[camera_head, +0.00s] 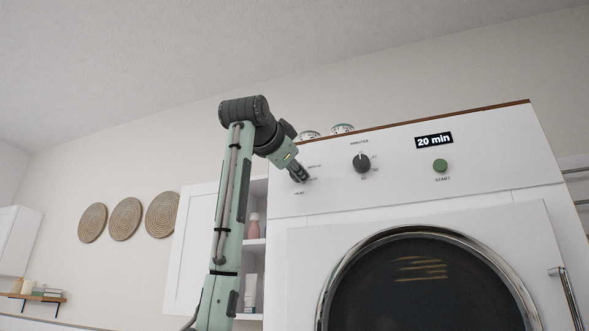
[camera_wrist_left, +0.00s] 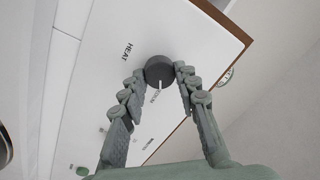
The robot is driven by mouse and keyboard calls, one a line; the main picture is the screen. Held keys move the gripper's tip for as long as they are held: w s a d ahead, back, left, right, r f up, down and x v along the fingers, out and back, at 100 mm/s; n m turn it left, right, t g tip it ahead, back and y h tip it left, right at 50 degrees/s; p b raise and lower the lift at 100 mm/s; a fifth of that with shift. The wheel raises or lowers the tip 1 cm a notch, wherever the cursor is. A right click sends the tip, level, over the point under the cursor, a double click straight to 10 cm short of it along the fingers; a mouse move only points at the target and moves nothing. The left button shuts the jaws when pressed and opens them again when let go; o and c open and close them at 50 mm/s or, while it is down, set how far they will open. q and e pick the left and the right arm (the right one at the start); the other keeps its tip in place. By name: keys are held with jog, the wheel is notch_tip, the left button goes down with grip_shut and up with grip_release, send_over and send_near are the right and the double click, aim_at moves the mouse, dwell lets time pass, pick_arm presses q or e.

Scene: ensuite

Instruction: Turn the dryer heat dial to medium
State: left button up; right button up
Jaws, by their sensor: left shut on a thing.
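The white dryer (camera_head: 430,205) fills the right of the head view. Its dark round heat dial (camera_wrist_left: 159,69) shows in the left wrist view beside the printed word HEAT. A white pointer line on the dial faces down in that view, toward small lettering I cannot read surely. My left gripper (camera_wrist_left: 160,72) is shut on the dial, one finger on each side. In the head view, my left gripper (camera_head: 299,175) reaches the control panel's left end and hides the dial. My right gripper is not in view.
The panel also has a minutes dial (camera_head: 361,162), a green START button (camera_head: 440,165) and a display reading 20 min (camera_head: 434,141). Below is the round dryer door (camera_head: 330,290). An open cabinet (camera_head: 192,250) stands left of the dryer, behind my left arm.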

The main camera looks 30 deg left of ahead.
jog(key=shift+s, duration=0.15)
pick_arm(q)
jog(key=o, duration=1.2)
jog(key=shift+r, duration=0.1)
jog(key=shift+c, duration=0.2)
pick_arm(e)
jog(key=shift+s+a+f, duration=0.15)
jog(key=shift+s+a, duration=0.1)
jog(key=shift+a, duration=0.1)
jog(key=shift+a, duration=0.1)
pick_arm(q)
jog(key=v, duration=1.2)
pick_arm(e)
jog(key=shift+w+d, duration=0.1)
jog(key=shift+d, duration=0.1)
pick_arm(q)
jog(key=shift+d, duration=0.1)
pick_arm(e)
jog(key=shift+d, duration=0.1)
